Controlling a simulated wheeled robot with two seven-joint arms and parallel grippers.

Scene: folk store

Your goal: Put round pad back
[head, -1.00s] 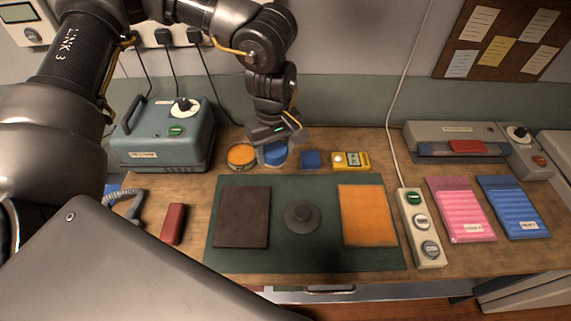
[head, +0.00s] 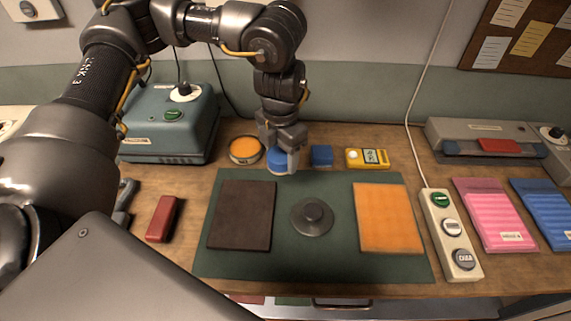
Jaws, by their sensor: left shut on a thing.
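A round blue pad (head: 277,161) is at the back of the table, just behind the green mat (head: 300,262). My left gripper (head: 284,150) comes down on it from above and is shut on it, hiding part of it. A round orange pad in a dark tin (head: 245,150) stands just left of the gripper. A small square blue block (head: 321,155) is just right of it. I cannot tell whether the blue pad touches the table. My right gripper is not in view.
On the mat lie a dark plate (head: 242,215), a grey round knob (head: 312,216) and an orange sheet (head: 388,217). A yellow meter (head: 367,158), a button strip (head: 452,235), a red block (head: 162,218) and a teal machine (head: 170,125) stand around it.

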